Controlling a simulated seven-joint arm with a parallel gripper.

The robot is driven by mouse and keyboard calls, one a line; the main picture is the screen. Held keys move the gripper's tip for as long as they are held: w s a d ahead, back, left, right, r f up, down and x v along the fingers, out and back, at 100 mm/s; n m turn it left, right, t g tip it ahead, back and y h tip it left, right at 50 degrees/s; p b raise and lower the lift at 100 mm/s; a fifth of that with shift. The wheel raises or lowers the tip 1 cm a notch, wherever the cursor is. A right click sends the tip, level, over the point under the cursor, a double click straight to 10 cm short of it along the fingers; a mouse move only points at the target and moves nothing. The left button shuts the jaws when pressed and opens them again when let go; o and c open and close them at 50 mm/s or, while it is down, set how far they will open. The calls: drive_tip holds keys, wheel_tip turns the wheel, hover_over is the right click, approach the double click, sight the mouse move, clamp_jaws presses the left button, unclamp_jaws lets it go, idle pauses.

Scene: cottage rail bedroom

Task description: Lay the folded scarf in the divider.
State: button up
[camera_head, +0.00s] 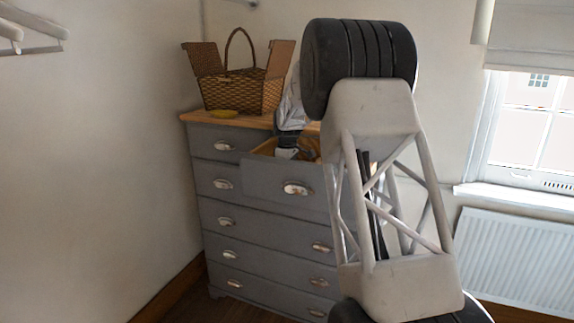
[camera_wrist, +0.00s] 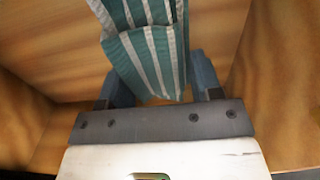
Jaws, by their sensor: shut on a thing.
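The folded scarf (camera_wrist: 148,55), green with pale stripes, hangs between the two fingers of my gripper (camera_wrist: 155,80) in the wrist view. My gripper is shut on it. Wooden walls (camera_wrist: 55,40) surround the scarf and fingers, with a corner at the left. These look like the inside of the drawer or its divider; I cannot tell which compartment. In the head view my gripper (camera_head: 287,152) reaches down into the open top drawer (camera_head: 262,177). The scarf cannot be made out there, and whether it touches the drawer bottom is unclear.
A grey dresser (camera_head: 262,225) stands in the corner with its top right drawer pulled out. A radiator (camera_head: 515,258) is under the window. My arm hides the dresser's right side.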

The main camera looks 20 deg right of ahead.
drive_tip(key=shift+f, duration=1.4)
drive_tip(key=o, duration=1)
drive_tip(key=shift+r, duration=0.1)
drive_tip(key=shift+r, duration=3.8)
